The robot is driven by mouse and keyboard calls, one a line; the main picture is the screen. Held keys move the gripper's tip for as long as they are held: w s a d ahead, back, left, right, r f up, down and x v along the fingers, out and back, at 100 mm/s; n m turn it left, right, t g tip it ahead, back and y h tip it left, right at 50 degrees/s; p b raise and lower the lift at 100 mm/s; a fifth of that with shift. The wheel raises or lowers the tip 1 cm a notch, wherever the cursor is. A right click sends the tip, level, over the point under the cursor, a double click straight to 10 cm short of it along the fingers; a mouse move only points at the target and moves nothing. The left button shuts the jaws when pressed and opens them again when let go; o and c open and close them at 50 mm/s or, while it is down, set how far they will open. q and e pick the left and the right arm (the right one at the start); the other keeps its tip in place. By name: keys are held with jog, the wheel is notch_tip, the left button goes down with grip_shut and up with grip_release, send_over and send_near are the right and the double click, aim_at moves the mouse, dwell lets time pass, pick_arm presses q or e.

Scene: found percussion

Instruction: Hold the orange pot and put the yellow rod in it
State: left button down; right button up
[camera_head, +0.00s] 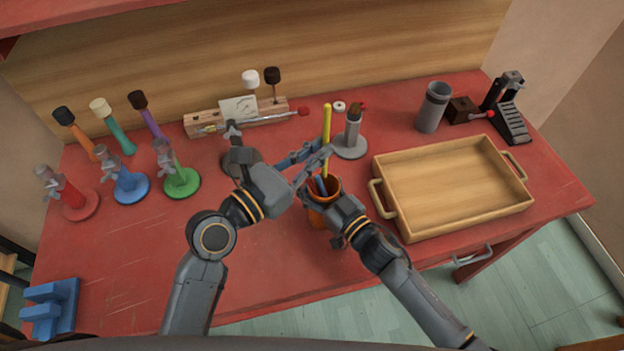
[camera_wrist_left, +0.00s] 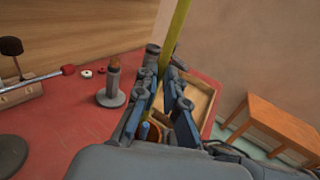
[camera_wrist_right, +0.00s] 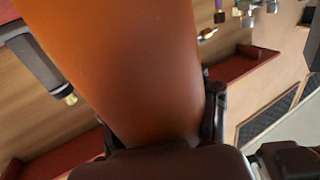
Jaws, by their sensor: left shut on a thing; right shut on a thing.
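The yellow rod (camera_head: 326,125) stands nearly upright in the head view, and my left gripper (camera_head: 318,156) is shut on it. The rod also rises between the fingers in the left wrist view (camera_wrist_left: 178,28). The orange pot (camera_head: 316,209) is just below, with my right gripper (camera_head: 330,211) shut on it from the near side. The pot fills the middle of the right wrist view (camera_wrist_right: 135,70). The rod's lower end appears at the pot's mouth; how deep it sits is hidden. Something blue shows at the mouth, and I cannot tell what it is.
A wooden tray (camera_head: 404,229) lies to the right. A grey stand (camera_head: 351,149) is close behind the pot. A grey cup (camera_head: 433,108) stands at the back right. Several coloured stands and mallets fill the left side.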

aim_at(323, 171)
pick_arm(q)
notch_tip(323, 171, down, 6)
jog(key=shift+f, duration=0.25)
dwell(0.5)
jog(key=c, duration=1.8)
grip_release()
jog(key=shift+f, duration=0.1)
jog(key=shift+s+f, duration=0.1)
jog(key=shift+f, duration=0.05)
jog(key=o, duration=0.5)
jog(key=shift+o, duration=0.2)
jog(key=shift+a, duration=0.1)
